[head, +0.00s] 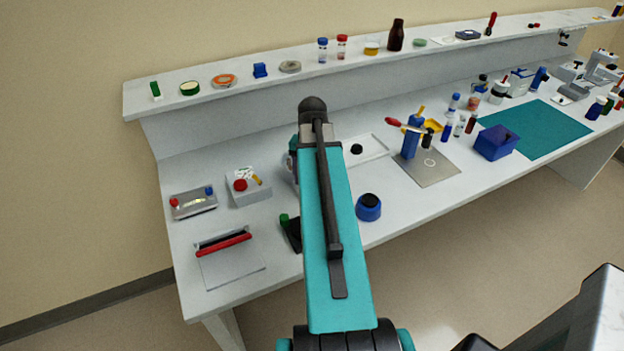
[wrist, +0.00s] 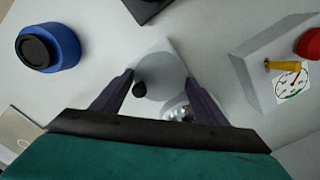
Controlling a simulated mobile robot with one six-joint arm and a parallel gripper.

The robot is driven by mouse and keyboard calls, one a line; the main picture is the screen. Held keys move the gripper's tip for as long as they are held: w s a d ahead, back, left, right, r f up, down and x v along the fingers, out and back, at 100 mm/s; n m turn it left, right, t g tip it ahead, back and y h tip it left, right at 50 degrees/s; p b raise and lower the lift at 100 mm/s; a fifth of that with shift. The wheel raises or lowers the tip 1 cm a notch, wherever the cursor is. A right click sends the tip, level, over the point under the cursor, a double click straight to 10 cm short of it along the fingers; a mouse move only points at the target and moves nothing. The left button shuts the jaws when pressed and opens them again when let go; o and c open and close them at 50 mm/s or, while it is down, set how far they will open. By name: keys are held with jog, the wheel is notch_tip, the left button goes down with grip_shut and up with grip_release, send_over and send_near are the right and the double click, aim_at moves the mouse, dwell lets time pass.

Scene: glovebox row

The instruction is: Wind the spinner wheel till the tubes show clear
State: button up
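In the wrist view, a pale round disc (wrist: 160,64) on a light base lies below my gripper; it looks like the spinner wheel. A small dark knob (wrist: 139,89) stands on it, near the left finger. A shiny rounded metal part (wrist: 178,112) shows lower down, partly hidden by my gripper. My gripper (wrist: 159,78) is open, with its two dark fingers apart over the disc. I cannot tell whether a finger touches the knob. In the head view my arm covers this spot. No tubes can be made out at the disc.
A gauge box (head: 248,190) with a red button and a blue-and-black round jar (head: 368,208) flank the spot. A white tray (head: 374,146) with a black knob lies behind the jar. Blue- and red-capped vials (head: 322,52) stand on the shelf (head: 200,101).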

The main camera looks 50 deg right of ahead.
jog(key=o, duration=0.4)
jog(key=shift+r, duration=0.1)
jog(key=shift+r+p, duration=4.95)
jog(key=shift+r, duration=1.9)
